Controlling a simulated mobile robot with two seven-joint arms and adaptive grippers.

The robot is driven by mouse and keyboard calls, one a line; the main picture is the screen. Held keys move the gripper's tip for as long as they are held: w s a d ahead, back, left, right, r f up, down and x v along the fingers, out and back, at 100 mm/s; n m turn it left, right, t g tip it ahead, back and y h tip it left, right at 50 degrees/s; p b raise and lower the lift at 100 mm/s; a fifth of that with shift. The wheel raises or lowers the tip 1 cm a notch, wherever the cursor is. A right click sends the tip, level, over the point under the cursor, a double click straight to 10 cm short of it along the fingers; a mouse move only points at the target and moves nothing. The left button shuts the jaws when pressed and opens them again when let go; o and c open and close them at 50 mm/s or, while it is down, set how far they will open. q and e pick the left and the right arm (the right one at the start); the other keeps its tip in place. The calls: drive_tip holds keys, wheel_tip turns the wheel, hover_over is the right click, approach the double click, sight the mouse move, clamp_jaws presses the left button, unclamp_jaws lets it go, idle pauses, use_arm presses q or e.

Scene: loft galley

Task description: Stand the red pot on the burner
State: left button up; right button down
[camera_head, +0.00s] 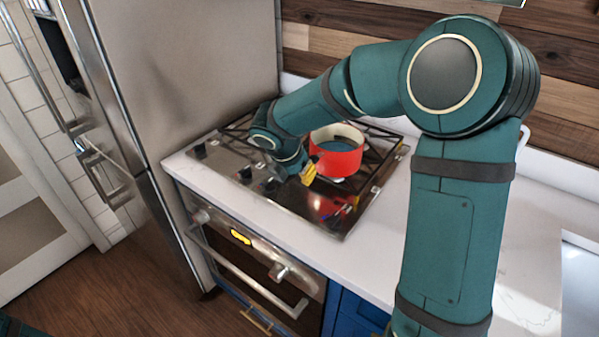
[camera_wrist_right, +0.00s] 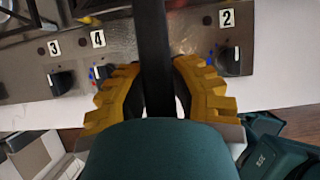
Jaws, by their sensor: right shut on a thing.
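The red pot (camera_head: 340,161), with a pale rim and an open top, is at the right part of the steel cooktop (camera_head: 335,222), over the dark grates. It looks upright. I cannot tell whether its base touches a burner, as the burner under it is hidden. My right gripper (camera_head: 308,172), with yellow fingers, is at the pot's near left side. In the right wrist view, my right gripper (camera_wrist_right: 160,92) is shut on the pot's black handle (camera_wrist_right: 156,50), which runs up between its fingers. My left gripper is in neither view.
The burner knobs (camera_head: 246,173) line the cooktop's front; numbered labels 2, 3 and 4 show in the wrist view. A tall steel fridge (camera_head: 200,60) stands left. A wooden wall (camera_head: 560,90) rises behind. White counter (camera_head: 385,225) lies right of the cooktop, partly behind my right arm.

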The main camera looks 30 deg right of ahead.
drive_tip(key=shift+f+b, duration=0.35)
drive_tip(key=shift+f, duration=0.35)
idle(0.5)
drive_tip(key=c, duration=0.9)
unclamp_jaws()
drive_tip(key=shift+r, duration=0.1)
drive_tip(key=shift+o, duration=0.2)
